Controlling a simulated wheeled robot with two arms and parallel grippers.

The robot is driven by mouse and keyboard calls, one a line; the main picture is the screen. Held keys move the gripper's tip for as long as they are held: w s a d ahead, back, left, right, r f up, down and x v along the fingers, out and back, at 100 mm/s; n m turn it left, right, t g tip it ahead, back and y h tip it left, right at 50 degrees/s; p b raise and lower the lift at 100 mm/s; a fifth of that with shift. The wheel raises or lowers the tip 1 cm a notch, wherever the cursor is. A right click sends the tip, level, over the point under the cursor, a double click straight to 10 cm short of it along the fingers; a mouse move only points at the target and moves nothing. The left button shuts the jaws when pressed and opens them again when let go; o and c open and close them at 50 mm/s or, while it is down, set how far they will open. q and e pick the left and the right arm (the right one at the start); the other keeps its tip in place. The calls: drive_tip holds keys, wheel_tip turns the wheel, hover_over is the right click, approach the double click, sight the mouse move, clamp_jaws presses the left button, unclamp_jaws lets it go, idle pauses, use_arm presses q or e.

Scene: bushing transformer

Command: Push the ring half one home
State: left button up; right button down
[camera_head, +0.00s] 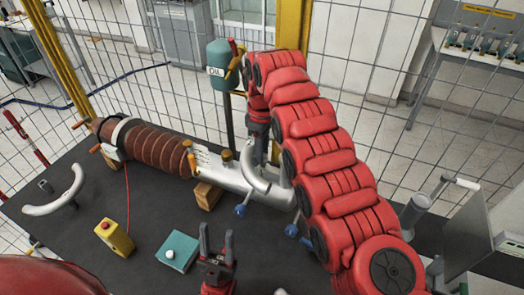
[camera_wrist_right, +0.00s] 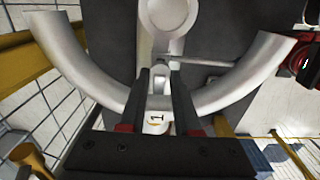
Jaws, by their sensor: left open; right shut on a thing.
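Ring half one is a silver half-circle marked "1" in the right wrist view (camera_wrist_right: 225,92), opening away from me. In the head view ring half one (camera_head: 262,180) is against or close beside the right end of the silver bushing body (camera_head: 232,176); I cannot tell if it is fully seated. My right gripper (camera_wrist_right: 161,75) is shut on the middle of ring half one; in the head view its arm largely hides it. A second silver ring half (camera_head: 57,200) lies at the table's left. My left gripper (camera_head: 217,245) is open and empty above the front of the table.
The brown ribbed bushing (camera_head: 150,147) lies along the back of the dark table (camera_head: 145,205), with a wooden block (camera_head: 207,195) under the silver body. A yellow box (camera_head: 114,237) and a teal box (camera_head: 178,251) stand in front. A green oil tank (camera_head: 222,65) is behind.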

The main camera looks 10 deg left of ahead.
drive_tip(key=shift+r+p, duration=0.1)
drive_tip(key=shift+p, duration=0.25)
idle(0.4)
drive_tip(key=shift+f+b, duration=1.2)
drive_tip(key=shift+f, duration=0.25)
drive_tip(key=c, duration=0.5)
unclamp_jaws()
drive_tip(key=shift+r, duration=0.1)
drive_tip(key=shift+c, duration=0.2)
drive_tip(key=shift+r, duration=0.35)
wheel_tip(320, 180, up, 10)
drive_tip(key=p, duration=0.9)
drive_tip(key=shift+r, duration=0.15)
drive_tip(key=shift+r+p, duration=0.5)
drive_tip(key=shift+p, duration=0.2)
